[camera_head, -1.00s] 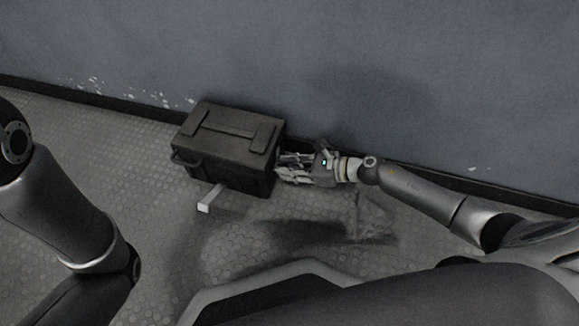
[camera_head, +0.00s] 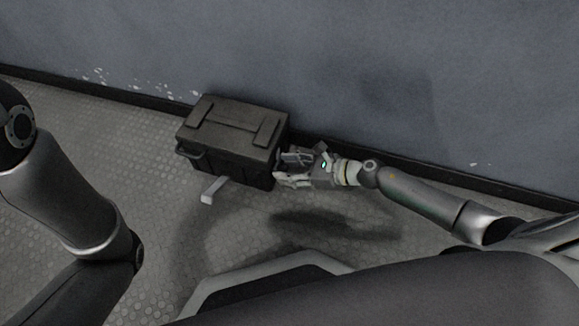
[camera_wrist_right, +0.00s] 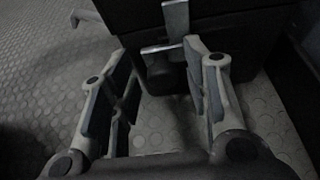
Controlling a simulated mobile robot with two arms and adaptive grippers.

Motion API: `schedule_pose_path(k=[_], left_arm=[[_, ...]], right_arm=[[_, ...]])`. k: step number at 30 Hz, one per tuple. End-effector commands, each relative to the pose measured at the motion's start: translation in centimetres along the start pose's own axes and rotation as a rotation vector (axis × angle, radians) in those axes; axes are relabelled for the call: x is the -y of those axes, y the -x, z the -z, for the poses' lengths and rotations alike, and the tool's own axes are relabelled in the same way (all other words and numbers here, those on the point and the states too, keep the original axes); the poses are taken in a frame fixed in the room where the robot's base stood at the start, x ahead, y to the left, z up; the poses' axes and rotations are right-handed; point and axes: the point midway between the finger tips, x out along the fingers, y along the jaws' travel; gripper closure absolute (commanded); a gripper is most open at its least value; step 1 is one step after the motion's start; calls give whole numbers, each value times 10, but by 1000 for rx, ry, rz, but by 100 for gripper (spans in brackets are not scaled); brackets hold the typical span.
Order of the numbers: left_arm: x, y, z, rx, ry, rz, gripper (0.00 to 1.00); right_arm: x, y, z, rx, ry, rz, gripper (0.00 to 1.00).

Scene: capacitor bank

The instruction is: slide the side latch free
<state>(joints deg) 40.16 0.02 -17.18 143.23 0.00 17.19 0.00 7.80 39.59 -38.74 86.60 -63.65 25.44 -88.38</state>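A dark case (camera_head: 232,125) with raised strips on its lid stands on the floor against the wall. My right gripper (camera_head: 282,168) is at the case's right side. In the right wrist view, my right gripper (camera_wrist_right: 156,55) is open, with its fingers apart and pointing at the dark case side (camera_wrist_right: 125,18). A pale metal latch (camera_wrist_right: 176,22) with a short crossbar lies on that side, close to the right fingertip. I cannot tell whether they touch. Nothing is clamped between the fingers. The latch is hidden in the head view. My left gripper is out of view; only its arm shows.
A pale bar (camera_head: 213,190) sticks out low from the front of the case. A handle (camera_head: 190,153) is at its left end. The blue-grey wall (camera_head: 400,80) is close behind. The textured floor (camera_head: 150,180) in front looks clear.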

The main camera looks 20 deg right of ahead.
Motion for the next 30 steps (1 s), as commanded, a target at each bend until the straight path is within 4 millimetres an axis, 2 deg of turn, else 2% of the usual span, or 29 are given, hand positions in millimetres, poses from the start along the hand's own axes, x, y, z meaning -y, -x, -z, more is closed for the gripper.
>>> schedule_pose_path(k=[7,11,14,24,30], left_arm=[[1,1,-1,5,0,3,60],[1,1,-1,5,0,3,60],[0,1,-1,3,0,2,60],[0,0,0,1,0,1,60],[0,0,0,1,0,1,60]], right_arm=[[1,0,0,-1,0,2,55],[1,8,1,-2,0,3,55],[1,24,2,-4,0,3,55],[0,93,1,-4,0,1,55],[0,114,2,-2,-1,1,55]])
